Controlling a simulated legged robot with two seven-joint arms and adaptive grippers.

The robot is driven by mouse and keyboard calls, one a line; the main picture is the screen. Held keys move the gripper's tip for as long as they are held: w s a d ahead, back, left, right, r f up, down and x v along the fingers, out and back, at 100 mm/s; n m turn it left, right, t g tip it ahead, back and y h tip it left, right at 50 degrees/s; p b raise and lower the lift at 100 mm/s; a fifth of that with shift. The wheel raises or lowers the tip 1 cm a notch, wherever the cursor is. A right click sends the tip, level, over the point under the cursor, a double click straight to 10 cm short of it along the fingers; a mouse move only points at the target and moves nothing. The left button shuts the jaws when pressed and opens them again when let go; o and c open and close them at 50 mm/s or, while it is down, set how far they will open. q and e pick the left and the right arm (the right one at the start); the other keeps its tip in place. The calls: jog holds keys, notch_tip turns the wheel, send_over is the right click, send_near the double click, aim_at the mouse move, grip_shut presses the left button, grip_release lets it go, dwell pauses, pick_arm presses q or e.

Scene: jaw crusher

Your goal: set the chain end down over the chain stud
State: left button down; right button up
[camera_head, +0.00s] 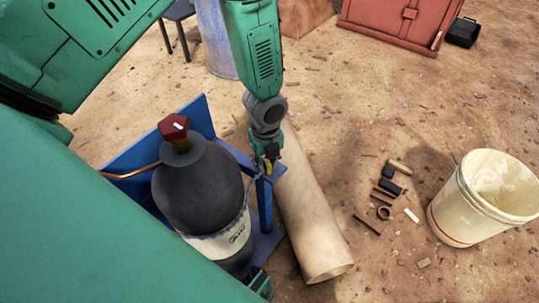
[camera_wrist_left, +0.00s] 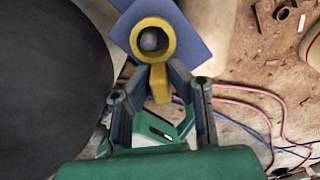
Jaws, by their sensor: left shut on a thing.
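The chain end is a yellow ring with a short shank (camera_wrist_left: 154,22). My left gripper (camera_wrist_left: 160,82) is shut on the shank in the left wrist view; in the head view the gripper (camera_head: 266,163) is at the top of the blue stand's post, with a bit of yellow at its tips. A grey rounded tip, apparently the chain stud (camera_wrist_left: 149,41), shows through the ring's opening, over a blue plate (camera_wrist_left: 190,40). I cannot tell whether the ring is around the stud or above it. The chain itself is not clearly seen.
A dark gas cylinder (camera_head: 198,190) with a red valve cap (camera_head: 173,127) stands in the blue stand (camera_head: 264,205), close left of my gripper. A pale log or pipe (camera_head: 312,230) lies just right. A cream bucket (camera_head: 455,212) and small scraps lie farther right.

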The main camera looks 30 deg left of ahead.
pick_arm(q)
jog(key=shift+a, duration=0.1)
jog(key=c, duration=1.4)
grip_release()
jog(key=shift+s+a, duration=0.1)
jog(key=shift+a, duration=0.15)
jog(key=shift+c, duration=0.2)
jog(key=shift+d+r, duration=0.15)
jog(key=shift+r, duration=0.4)
notch_tip(320, 180, up, 11)
jog(key=shift+s, duration=0.1)
